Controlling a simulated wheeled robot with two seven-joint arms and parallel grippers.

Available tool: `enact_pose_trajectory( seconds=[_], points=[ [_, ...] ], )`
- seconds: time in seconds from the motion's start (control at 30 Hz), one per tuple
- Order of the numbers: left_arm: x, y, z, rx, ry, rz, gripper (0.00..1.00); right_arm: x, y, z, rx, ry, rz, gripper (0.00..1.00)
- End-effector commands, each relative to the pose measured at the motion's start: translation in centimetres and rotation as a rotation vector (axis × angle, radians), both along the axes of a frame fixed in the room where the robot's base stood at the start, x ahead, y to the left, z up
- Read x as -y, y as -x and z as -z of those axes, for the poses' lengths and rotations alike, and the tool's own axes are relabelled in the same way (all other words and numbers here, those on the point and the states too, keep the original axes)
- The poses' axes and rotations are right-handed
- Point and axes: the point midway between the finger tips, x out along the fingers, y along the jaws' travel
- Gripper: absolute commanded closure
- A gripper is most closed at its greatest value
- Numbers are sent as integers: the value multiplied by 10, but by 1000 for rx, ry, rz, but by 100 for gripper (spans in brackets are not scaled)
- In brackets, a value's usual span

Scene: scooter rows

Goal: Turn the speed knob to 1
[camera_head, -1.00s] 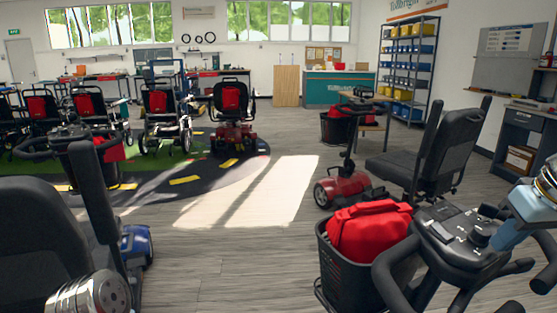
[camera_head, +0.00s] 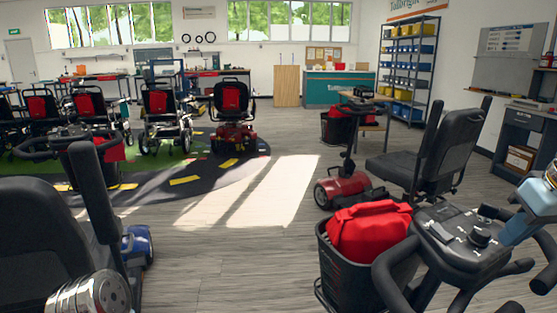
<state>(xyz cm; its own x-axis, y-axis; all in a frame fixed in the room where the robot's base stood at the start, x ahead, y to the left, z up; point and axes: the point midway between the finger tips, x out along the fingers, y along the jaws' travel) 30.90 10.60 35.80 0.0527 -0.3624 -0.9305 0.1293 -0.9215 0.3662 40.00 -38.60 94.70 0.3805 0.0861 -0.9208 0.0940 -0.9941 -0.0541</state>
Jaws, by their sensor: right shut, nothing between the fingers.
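A dark control panel (camera_head: 455,232) sits on the tiller of the scooter at the lower right. A round black knob (camera_head: 480,237) stands up on it; any dial marks or pointer are too small to read. My right gripper (camera_head: 503,240) comes in from the right edge, blue-grey, just to the right of the knob. It is shut and empty, and a small gap seems to separate it from the knob. My left gripper is not in view; only a silver part of my left arm shows at the lower left.
A black basket (camera_head: 348,268) with a red bag (camera_head: 368,231) stands left of the panel. Black handlebars curve around the panel. A black seat (camera_head: 428,150) stands behind it. Grey floor lies open in the middle.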

Motion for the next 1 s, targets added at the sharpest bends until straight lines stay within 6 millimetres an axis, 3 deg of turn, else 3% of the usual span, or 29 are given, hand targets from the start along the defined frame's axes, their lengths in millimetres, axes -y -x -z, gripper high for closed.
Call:
enact_pose_trajectory(
  seconds=[0.33,0.73,1.0],
  points=[
    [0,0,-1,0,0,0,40,3,6,-41,-1,0,0,100],
    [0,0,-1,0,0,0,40,1,7,-45,-2,0,-1,100],
    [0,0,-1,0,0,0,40,-19,5,-54,0,-1,-7,100]
  ],
)
